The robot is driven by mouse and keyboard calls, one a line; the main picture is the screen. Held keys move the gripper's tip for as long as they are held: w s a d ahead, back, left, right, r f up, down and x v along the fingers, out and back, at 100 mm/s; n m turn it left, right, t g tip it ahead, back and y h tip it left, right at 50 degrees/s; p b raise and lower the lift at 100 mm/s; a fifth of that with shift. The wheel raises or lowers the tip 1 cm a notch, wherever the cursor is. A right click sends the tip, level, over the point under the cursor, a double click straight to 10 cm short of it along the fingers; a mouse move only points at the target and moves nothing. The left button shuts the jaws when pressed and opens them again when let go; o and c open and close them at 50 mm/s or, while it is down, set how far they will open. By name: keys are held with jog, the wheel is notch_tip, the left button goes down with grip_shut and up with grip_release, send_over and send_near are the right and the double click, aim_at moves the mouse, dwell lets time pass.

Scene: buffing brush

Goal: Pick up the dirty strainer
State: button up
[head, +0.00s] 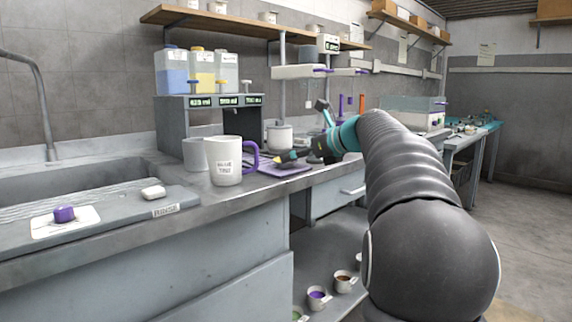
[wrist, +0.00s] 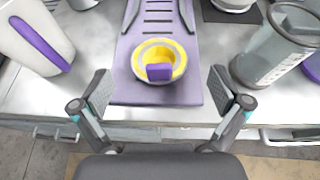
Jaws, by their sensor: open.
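A small round cup-like piece (wrist: 158,62) with a pale rim, yellow inside and a purple block at its near side sits on a purple tray (wrist: 180,92). It looks like the dirty strainer, though I cannot make out any mesh. My gripper (wrist: 161,85) is open and empty, its fingers spread left and right, just on the near side of this piece and not touching it. In the head view, my gripper (head: 298,156) is over the purple tray (head: 290,170) on the counter, and the yellow piece is not clear there.
A white mug (head: 225,165) with a purple handle stands left of the tray. A grey translucent container (wrist: 275,52) stands close on the right in the wrist view. A dispenser with coloured tanks (head: 205,100) is behind. Small cups (head: 318,297) stand on the lower shelf.

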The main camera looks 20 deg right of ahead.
jog(key=x, duration=0.4)
jog(key=shift+w+a+f, duration=0.1)
jog(key=shift+w+f, duration=0.05)
jog(key=shift+w, duration=0.15)
jog(key=shift+c, duration=0.2)
jog(key=c, duration=1)
